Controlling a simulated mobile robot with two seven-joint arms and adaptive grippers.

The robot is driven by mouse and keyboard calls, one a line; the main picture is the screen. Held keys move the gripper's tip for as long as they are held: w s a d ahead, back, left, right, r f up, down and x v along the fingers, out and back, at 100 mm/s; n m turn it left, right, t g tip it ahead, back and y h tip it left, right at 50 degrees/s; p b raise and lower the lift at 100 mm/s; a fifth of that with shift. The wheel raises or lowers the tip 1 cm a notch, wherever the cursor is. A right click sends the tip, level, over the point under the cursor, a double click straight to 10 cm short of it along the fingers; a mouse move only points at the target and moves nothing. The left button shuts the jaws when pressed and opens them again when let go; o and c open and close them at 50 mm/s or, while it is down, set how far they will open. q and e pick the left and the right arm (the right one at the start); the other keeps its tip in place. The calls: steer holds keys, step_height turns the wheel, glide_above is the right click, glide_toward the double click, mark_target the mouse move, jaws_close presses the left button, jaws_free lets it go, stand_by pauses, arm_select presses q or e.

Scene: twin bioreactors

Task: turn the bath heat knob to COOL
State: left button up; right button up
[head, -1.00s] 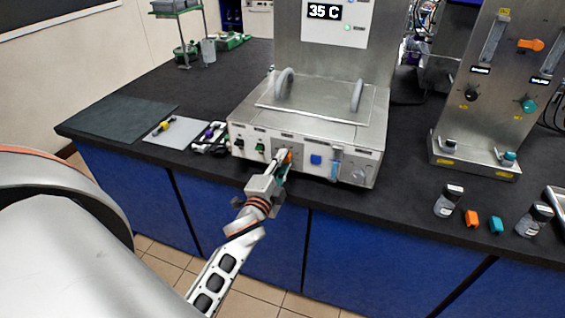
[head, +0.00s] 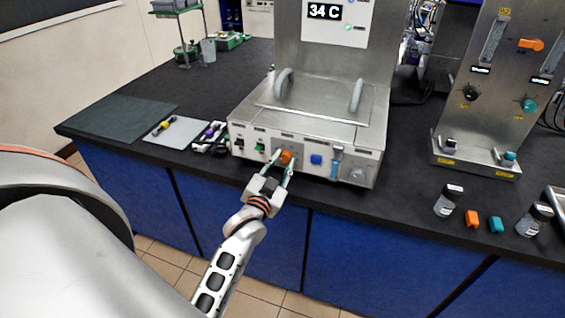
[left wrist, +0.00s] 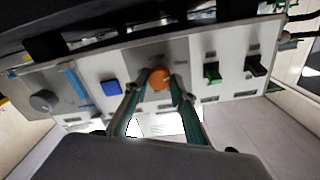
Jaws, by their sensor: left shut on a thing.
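The steel water bath (head: 318,112) stands on the dark bench, with a row of controls on its front panel. The orange round knob (head: 285,157) is on that panel, left of a blue square button. My left gripper (head: 282,164) is at the knob, with one finger on each side of it. In the left wrist view the orange knob (left wrist: 160,79) sits between the two fingertips of my left gripper (left wrist: 161,82), which are shut on it. The display (head: 324,12) above the bath reads 34 C. The knob's label is too small to read. My right gripper is not in view.
On the panel are a blue button (head: 316,160), a green switch (head: 260,148) and a grey dial (head: 357,175). A steel stand (head: 487,100) with valves is at right.

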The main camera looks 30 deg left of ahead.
mark_target(282, 134)
arm_select(q)
steer(key=shift+n, duration=1.1)
steer(key=o, duration=1.1)
steer(key=shift+r, duration=0.1)
step_height(282, 134, up, 10)
steer(key=shift+f, duration=0.1)
